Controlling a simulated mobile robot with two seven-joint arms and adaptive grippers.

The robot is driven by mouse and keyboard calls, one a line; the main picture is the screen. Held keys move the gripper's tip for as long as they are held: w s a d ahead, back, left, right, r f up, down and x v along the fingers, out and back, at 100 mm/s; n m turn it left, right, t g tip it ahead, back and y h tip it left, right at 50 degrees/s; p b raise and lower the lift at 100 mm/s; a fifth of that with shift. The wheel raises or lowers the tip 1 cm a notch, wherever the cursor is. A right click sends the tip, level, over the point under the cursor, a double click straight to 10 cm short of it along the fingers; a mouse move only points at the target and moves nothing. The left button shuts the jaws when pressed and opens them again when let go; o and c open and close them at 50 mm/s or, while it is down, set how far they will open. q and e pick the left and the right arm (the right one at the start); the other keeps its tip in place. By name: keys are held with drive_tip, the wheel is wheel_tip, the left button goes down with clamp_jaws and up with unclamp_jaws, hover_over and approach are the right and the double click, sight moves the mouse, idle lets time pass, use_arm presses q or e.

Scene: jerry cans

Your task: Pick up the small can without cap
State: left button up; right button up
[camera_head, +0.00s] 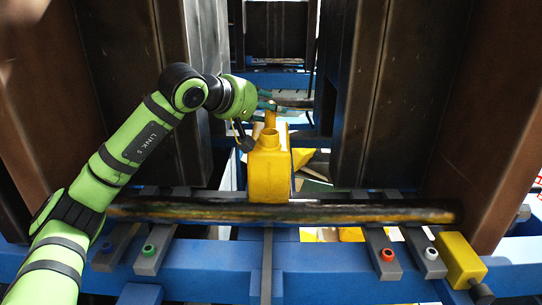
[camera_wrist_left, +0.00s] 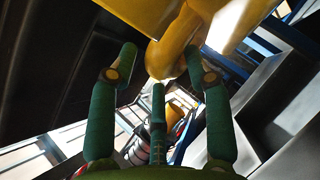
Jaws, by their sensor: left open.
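The small yellow can (camera_head: 268,175) stands upright in the middle of the head view, its round neck (camera_head: 268,137) open and without a cap. Its body and curved handle (camera_wrist_left: 165,50) also show at the top of the left wrist view. My left gripper (camera_head: 257,122) is at the can's top, behind and left of the neck. In the left wrist view its green fingers (camera_wrist_left: 158,70) are spread, with the handle between or just beyond the two outer fingertips; contact cannot be told. My right gripper is not in view.
A dark rusty bar (camera_head: 330,212) runs across in front of the can. Grey brackets carry green (camera_head: 149,250), blue (camera_head: 107,248), red (camera_head: 388,254) and white (camera_head: 431,253) caps. Tall brown metal walls (camera_head: 390,100) flank the narrow gap. A yellow block (camera_head: 460,260) sits at right.

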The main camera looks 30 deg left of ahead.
use_arm(q)
drive_tip(key=shift+x, duration=0.95)
drive_tip(key=shift+w+d+f, duration=0.1)
drive_tip(key=shift+w+d, duration=0.1)
drive_tip(key=shift+w, duration=0.05)
drive_tip(key=shift+s, duration=0.4)
clamp_jaws()
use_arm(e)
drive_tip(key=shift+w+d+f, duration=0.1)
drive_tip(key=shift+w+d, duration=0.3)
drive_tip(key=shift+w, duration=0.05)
use_arm(q)
drive_tip(key=shift+w, duration=0.1)
